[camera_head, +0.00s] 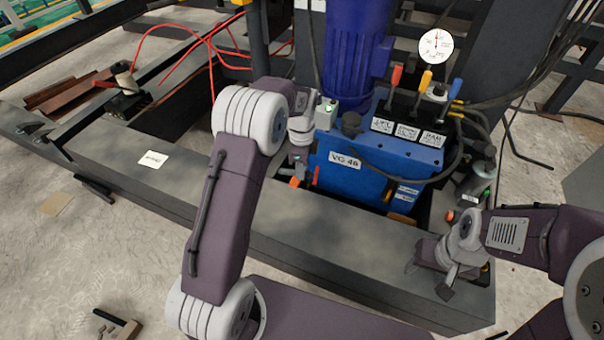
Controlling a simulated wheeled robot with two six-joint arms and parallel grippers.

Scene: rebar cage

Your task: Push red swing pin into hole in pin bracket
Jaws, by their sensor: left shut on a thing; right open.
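My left gripper (298,168) points down at the left front corner of the blue power unit (350,165), just behind the dark beam. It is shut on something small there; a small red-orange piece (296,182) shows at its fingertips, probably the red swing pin. A thin red upright piece (316,177) stands just to the right, against the blue unit. I cannot make out the pin bracket or its hole, as my arm and gripper cover much of that spot. My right gripper (430,279) is open and empty over the right end of the beam.
The wide dark beam (200,183) runs across the front, with a pale label (153,158) on it. Red, yellow and blue levers and a round gauge (436,46) stand on the unit. Concrete floor is mostly clear at lower left.

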